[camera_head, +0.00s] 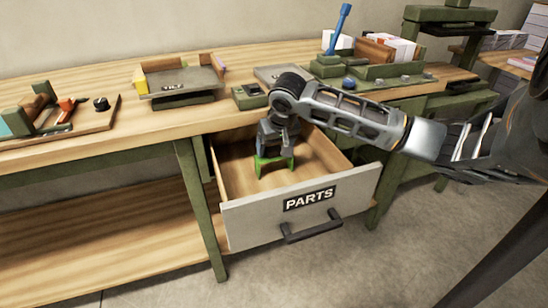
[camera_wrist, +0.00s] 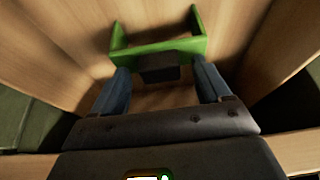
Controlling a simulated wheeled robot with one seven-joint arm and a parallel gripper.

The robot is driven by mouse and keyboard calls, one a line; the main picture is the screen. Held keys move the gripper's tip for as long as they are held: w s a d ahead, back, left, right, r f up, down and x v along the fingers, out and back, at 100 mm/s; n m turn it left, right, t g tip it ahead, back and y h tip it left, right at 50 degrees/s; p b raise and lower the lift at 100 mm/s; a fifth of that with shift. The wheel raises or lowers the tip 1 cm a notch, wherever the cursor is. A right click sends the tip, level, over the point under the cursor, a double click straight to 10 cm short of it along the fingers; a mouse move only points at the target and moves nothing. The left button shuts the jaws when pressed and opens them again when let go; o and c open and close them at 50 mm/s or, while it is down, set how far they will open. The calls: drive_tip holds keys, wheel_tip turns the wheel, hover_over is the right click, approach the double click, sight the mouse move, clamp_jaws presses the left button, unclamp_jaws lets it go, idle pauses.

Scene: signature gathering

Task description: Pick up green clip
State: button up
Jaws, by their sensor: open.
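The green clip (camera_head: 265,162) is inside the open drawer labelled PARTS (camera_head: 245,222), partly hidden by my gripper in the head view. My gripper (camera_head: 275,148) reaches down into the drawer right at the clip. In the wrist view the clip (camera_wrist: 160,48) looks like a bright green U-shaped frame, with a dark block at the middle of its bar. My gripper (camera_wrist: 162,80) is open, with its two fingers spread toward the two ends of the bar. I cannot tell whether the fingers touch the clip.
The drawer's wooden walls stand close around my gripper, with its handle (camera_head: 312,231) in front. The workbench (camera_head: 90,157) above holds a tray marked FILE (camera_head: 170,88), a wooden board with tools at left (camera_head: 75,123), and a green fixture with a blue lever (camera_head: 339,30).

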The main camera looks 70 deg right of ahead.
drive_tip(key=c, duration=1.2)
drive_tip(key=shift+o, duration=0.2)
drive_tip(key=shift+r, duration=0.1)
